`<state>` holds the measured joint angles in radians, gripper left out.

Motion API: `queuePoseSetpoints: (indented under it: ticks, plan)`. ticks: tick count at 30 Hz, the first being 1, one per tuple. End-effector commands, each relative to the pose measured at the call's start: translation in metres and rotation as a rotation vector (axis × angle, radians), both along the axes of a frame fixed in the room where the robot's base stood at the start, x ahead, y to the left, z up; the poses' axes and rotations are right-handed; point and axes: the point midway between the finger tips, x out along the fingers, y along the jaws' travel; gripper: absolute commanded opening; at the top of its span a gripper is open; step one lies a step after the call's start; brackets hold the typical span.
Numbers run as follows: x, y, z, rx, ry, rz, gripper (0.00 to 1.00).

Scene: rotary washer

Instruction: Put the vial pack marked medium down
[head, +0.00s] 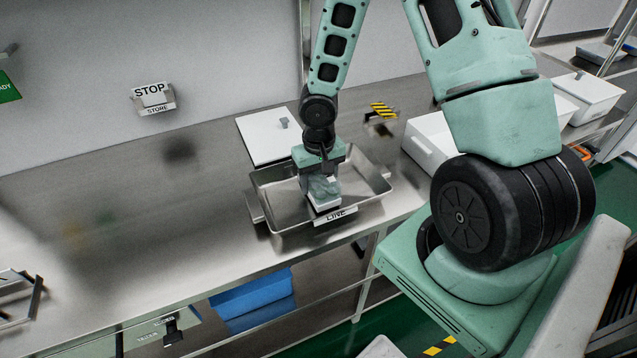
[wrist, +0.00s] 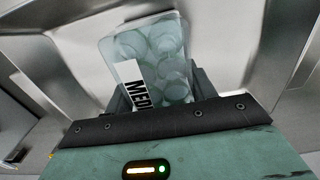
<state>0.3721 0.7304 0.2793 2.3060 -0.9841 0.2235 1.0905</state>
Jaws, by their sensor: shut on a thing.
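The vial pack marked medium (wrist: 150,58) is a clear pack of round vials with a white label reading "MED…", the rest hidden by my gripper. My gripper (head: 321,192) is shut on it. In the head view the pack (head: 324,190) is over or inside a metal tray labelled "LINE" (head: 275,221), close to the front wall. In the wrist view the tray's walls (wrist: 70,62) rise around the pack. I cannot tell whether the pack touches the tray's floor.
The tray stands on a steel counter (head: 150,240). A white lidded box (head: 265,137) lies behind it. White bins (head: 432,140) stand to the right. A "STOP STORE" sign (head: 153,97) is on the wall. The counter left of the tray is clear.

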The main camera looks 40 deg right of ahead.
Motion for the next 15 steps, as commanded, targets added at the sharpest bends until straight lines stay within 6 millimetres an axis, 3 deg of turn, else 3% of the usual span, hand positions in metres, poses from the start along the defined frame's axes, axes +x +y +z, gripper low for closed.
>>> queuePoseSetpoints:
  ticks: [13,14,15]
  plan:
    - [0.0003,0.0,-0.0097,0.0,-0.001,-0.001,0.29]
    - [0.0002,0.0,-0.0095,0.0,-0.001,-0.001,0.58]
    - [0.0002,-0.0001,-0.0084,0.0,-0.001,-0.001,0.69]
